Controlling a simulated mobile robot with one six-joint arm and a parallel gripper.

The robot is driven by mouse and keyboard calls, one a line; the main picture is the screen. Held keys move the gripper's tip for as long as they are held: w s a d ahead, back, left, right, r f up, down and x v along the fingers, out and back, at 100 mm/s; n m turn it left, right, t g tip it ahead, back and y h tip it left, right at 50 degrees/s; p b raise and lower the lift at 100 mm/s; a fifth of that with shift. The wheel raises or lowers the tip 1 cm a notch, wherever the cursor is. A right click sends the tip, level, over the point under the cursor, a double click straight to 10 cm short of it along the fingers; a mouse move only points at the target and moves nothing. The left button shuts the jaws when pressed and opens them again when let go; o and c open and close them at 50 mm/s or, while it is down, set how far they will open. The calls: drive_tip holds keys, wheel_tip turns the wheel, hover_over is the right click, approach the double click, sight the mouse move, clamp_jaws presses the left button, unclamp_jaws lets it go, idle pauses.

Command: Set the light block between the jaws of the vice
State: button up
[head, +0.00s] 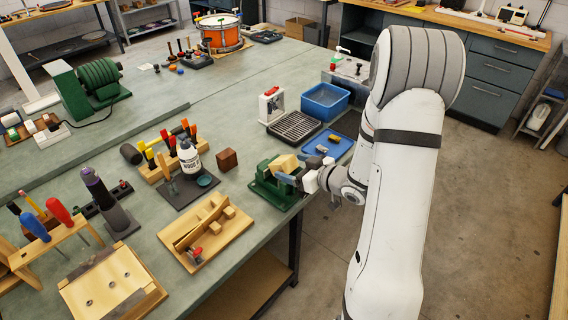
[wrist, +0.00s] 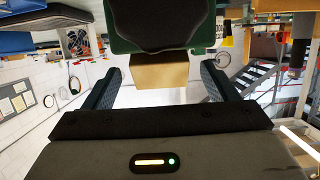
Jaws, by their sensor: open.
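The light block (head: 286,163) is at the green vice (head: 268,188), at its top, near the front edge of the bench. In the wrist view the block (wrist: 160,76) shows pale tan against the green and black vice (wrist: 160,30). I cannot tell how deep it sits between the jaws. My gripper (head: 292,179) is at the vice, on the side of the block toward my arm. In the wrist view my gripper (wrist: 162,68) is open, with one finger on each side of the block and a gap on both sides.
A dark brown block (head: 227,160) stands left of the vice. A blue tray (head: 327,147) with small pieces and a blue bin (head: 325,100) lie behind it. A wooden board (head: 212,232) with wood pieces and a glue bottle (head: 189,157) are to the left.

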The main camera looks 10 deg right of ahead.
drive_tip(key=x, duration=0.2)
drive_tip(key=shift+w+a, duration=0.25)
drive_tip(key=shift+w, duration=0.1)
drive_tip(key=shift+c, duration=0.4)
drive_tip(key=c, duration=1.1)
